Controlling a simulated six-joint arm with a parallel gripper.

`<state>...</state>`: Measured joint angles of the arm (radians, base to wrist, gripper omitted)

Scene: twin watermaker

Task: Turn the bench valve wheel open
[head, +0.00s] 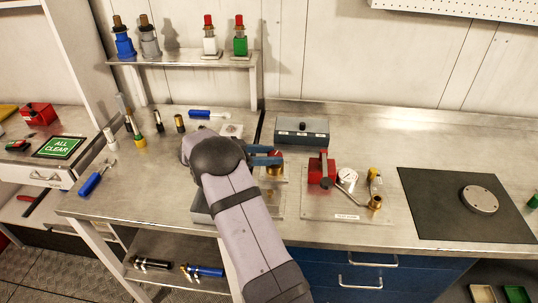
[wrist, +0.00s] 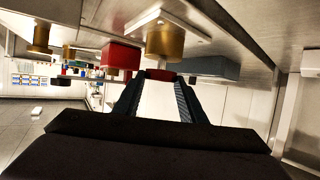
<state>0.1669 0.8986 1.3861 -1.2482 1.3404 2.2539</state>
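The bench valve has a brass body (head: 274,169) and a red wheel (head: 276,153) on top, standing on a small plate left of the gauge panel. My gripper (head: 268,155) reaches it from the left, its two blue fingers level at wheel height. In the wrist view, which looks upside down, the red wheel (wrist: 160,75) lies between the tips of my gripper (wrist: 160,80), below the brass body (wrist: 165,42). The fingers stand apart by about the wheel's width; whether they press on it cannot be told. My arm hides part of the bench around the valve's left side.
Close right is a panel (head: 318,208) with a red block (head: 321,170), a gauge (head: 347,176) and brass fittings. A grey box (head: 302,130) stands behind. A black mat (head: 450,205) lies farther right.

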